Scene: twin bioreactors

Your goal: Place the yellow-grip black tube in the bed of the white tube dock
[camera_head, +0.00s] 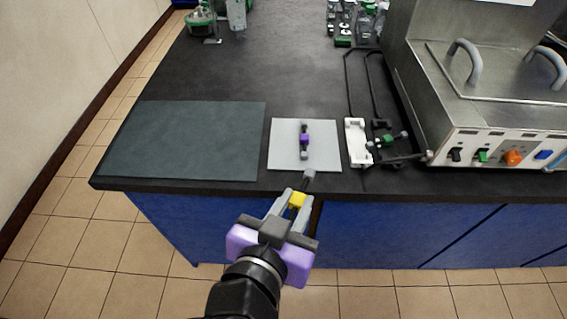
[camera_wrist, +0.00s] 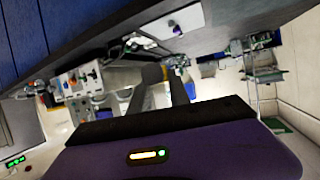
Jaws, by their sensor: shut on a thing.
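The yellow-grip black tube is held by my gripper (camera_head: 296,198); its yellow grip (camera_head: 298,200) shows between the two grey fingers. A dark grey end (camera_head: 310,175) sticks out beyond the fingertips toward the counter's front edge. The rest of the tube is hidden by my gripper. The white tube dock (camera_head: 357,142) lies on the counter, ahead and to the right of my gripper, well apart from it. In the wrist view my fingers (camera_wrist: 163,77) show, but I cannot make out the tube between them.
A pale square plate (camera_head: 283,158) with a purple-grip tube (camera_head: 305,140) lies left of the dock. Black fittings with a green part (camera_head: 388,140) sit right of it, beside a steel bioreactor unit (camera_head: 480,110). A dark green mat (camera_head: 190,140) lies clear at left.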

